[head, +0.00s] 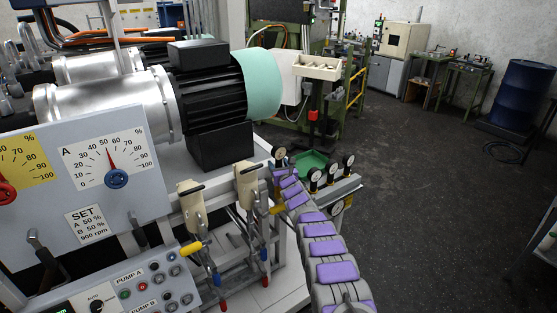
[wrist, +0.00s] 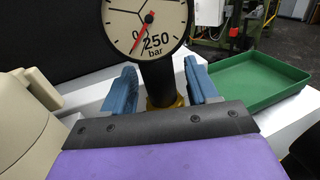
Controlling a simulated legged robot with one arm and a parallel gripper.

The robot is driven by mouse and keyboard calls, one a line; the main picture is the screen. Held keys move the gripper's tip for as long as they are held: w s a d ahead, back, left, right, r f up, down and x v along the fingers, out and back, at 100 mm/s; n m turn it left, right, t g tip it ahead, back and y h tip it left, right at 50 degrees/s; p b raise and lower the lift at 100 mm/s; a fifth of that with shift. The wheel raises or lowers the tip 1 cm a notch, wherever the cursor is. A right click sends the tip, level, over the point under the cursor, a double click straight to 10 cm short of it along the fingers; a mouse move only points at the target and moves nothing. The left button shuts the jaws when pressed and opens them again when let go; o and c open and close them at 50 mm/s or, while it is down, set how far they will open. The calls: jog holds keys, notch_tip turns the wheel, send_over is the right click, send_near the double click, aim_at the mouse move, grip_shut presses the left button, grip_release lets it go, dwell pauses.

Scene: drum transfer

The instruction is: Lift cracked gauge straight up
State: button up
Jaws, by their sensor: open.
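A round pressure gauge (wrist: 145,25) with a cream dial marked 250 bar stands upright in the wrist view, its top cut off. Dark crack-like lines cross the dial, and a red needle points down-left. Its black stem (wrist: 158,78) goes down to a brass fitting (wrist: 166,103). My gripper (wrist: 160,84) is open, with one blue finger on each side of the stem. A gap shows on the left; contact on the right is unclear. In the head view the gauge (head: 278,153) stands at the end of my purple-padded arm, and my gripper (head: 279,172) is small there.
A green tray (wrist: 255,82) lies right of the gauge and also shows in the head view (head: 313,164). Several other gauges (head: 331,171) stand on a rail to the right. Two beige-topped valves (head: 247,185) stand close on the left. A motor (head: 210,95) rises behind them.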

jog(key=shift+c, duration=0.4)
jog(key=shift+r, duration=0.1)
grip_shut()
